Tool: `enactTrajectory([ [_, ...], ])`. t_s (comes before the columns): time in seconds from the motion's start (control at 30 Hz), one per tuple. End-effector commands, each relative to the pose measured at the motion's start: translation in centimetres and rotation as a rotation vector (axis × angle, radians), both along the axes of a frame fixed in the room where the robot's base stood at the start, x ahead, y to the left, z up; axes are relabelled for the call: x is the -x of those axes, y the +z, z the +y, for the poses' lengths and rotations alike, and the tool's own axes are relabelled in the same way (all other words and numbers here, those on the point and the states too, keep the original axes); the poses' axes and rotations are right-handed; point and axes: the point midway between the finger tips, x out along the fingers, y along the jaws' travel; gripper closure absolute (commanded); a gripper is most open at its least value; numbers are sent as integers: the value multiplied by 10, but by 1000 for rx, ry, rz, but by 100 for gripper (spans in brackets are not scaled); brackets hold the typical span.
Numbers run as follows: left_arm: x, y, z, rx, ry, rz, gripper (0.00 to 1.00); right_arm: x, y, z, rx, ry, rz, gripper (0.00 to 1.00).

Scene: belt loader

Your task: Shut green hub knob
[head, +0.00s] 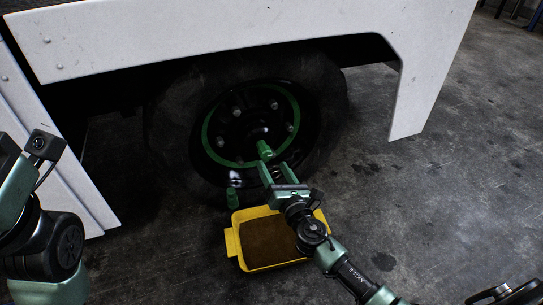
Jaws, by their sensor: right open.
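The green hub knob (264,150) sits near the centre of the black wheel hub, inside a green ring (208,143) on the wheel. My right gripper (271,169) is open, with its green fingers pointing up at the knob from just below. The fingertips are close to the knob; I cannot tell whether they touch it. My left arm shows at the left edge, but its gripper fingers are not visible.
The black tyre (170,125) stands under a white body panel (220,28). A yellow tray (234,246) with brown contents sits on the floor below the wheel. A small green piece (232,197) is near the tyre's bottom. Grey floor (440,190) at right is clear.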

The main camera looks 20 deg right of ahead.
Motion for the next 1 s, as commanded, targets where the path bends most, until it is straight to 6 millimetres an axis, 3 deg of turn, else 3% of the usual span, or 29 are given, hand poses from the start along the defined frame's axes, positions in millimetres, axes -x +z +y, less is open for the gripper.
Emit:
enactTrajectory([
  [0.2, 6, 1, -1, -2, 2, -23, 64, -37, 0, 1, -4, -1, -2, 43],
  [0.4, 11, 4, -1, -4, 3, -42, 64, -61, 0, 2, -7, -1, 0, 43],
  [0.77, 14, 7, -2, -5, 4, -51, 64, -67, 1, 2, -7, -1, 2, 43],
  [0.97, 14, 7, -2, -4, 4, -51, 64, -67, 1, 2, -8, -2, 2, 96],
  [1.0, 14, 6, -2, -4, 4, -51, 64, -67, 1, 2, -8, -2, 2, 100],
])
